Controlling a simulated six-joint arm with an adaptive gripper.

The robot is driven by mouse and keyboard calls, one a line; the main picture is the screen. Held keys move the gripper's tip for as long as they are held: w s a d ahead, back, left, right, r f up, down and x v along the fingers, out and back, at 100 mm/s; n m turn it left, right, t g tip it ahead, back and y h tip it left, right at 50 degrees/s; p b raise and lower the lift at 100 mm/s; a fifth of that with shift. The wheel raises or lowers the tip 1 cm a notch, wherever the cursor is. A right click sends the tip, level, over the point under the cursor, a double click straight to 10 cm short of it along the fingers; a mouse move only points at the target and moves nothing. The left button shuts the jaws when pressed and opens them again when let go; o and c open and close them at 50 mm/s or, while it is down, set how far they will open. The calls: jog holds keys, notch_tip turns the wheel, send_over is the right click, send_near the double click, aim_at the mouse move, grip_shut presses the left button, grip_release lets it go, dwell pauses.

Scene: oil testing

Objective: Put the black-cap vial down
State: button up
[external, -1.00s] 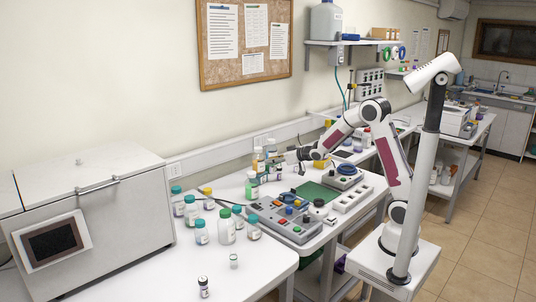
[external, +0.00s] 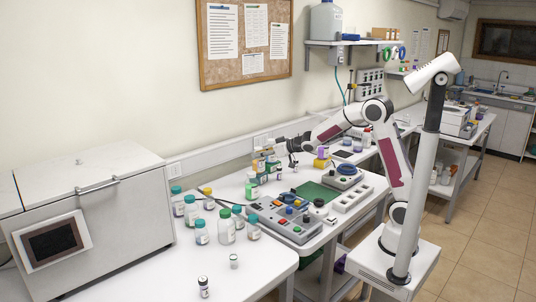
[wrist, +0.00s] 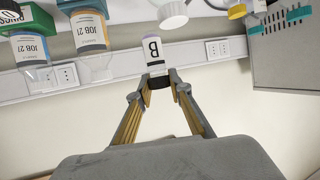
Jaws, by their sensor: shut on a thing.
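A small vial (wrist: 153,52) with a white label marked "B" and a black cap (wrist: 158,81) shows in the wrist view. My gripper (wrist: 160,78) is shut on it at the black cap, and the labelled body extends beyond the fingertips. In the external view my gripper (external: 292,162) points down above the back of the white bench, just right of the bottle group. The held vial is too small there to make out clearly. Another dark-capped vial (external: 204,286) stands upright on the front table.
Several bottles (external: 258,166) crowd left of my gripper; labelled bottles (wrist: 88,33) also show in the wrist view. A grey control box (external: 290,220) and a green mat (external: 316,192) lie in front. Bare bench surface (external: 292,181) shows between them.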

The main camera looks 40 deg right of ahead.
jog(key=s+a+n+g+y, duration=0.1)
jog(key=s+a+n+y, duration=0.1)
jog(key=a, duration=1.1)
jog(key=s+a+n+g+y, duration=0.1)
jog(key=s+a+n+y, duration=0.1)
jog(key=a, duration=1.1)
jog(key=s+a+n+g+y, duration=0.2)
jog(key=s+a, duration=0.5)
jog(key=a, duration=0.5)
jog(key=s+a+n+g+y, duration=0.1)
jog(key=s+a+n+g, duration=0.1)
jog(key=s+a, duration=0.8)
jog(key=shift+t, duration=0.3)
jog(key=shift+w+a+f, duration=0.3)
jog(key=shift+w+f, duration=0.05)
jog(key=shift+f, duration=0.5)
jog(key=shift+w+a+f, duration=0.3)
jog(key=shift+w+f, duration=0.1)
jog(key=shift+f, duration=0.45)
jog(key=shift+w+a+f, duration=0.3)
jog(key=shift+w+f, duration=0.05)
jog(key=shift+f, duration=0.5)
notch_tip(320, 180, down, 6)
jog(key=shift+f, duration=0.15)
jog(key=shift+f, duration=1.85)
jog(key=shift+f, duration=0.15)
